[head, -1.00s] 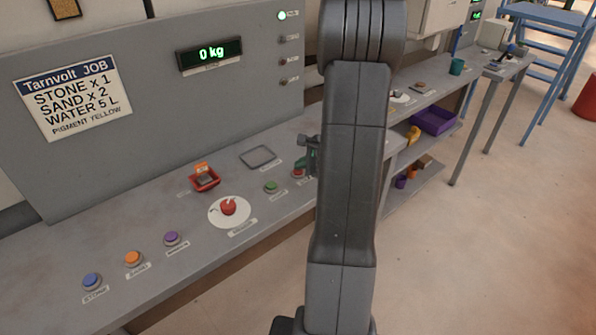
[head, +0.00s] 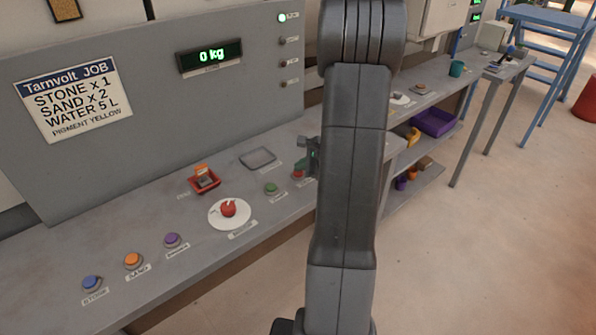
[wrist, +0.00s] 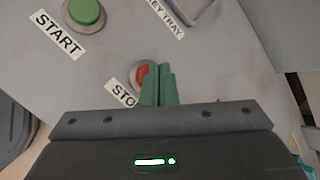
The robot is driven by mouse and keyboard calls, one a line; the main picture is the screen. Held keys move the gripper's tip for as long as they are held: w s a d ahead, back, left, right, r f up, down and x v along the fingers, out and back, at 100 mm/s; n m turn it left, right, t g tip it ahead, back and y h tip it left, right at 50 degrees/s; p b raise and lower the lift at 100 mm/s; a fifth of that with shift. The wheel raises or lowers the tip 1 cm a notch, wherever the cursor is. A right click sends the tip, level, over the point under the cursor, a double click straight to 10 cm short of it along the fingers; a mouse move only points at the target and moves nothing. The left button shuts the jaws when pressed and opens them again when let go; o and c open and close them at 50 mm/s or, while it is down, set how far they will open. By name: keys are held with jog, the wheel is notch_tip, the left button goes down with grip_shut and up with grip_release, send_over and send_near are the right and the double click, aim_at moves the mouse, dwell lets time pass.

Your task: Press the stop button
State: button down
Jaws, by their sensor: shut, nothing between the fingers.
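The stop button is red in a grey ring and sits on the console top. In the wrist view the stop button (wrist: 141,75) is partly hidden behind my green fingers, and its label is partly covered. In the head view the stop button (head: 298,174) shows just left of my arm. My gripper (wrist: 160,68) is shut and empty, with its fingertips over the right part of the button. I cannot tell whether they touch it. In the head view my gripper (head: 314,170) is mostly hidden behind my arm.
The green start button (head: 271,188) is left of the stop button. A key tray (head: 258,158) lies behind, and a red rotary knob (head: 229,208) on a white disc is further left. Stone, sand and purple buttons line the front left. A display (head: 209,55) reads 0 kg.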

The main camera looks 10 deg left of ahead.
aim_at(301, 174)
jog(key=shift+r, duration=0.5)
jog(key=shift+r+p, duration=2.15)
jog(key=shift+r, duration=0.45)
jog(key=shift+f, duration=0.1)
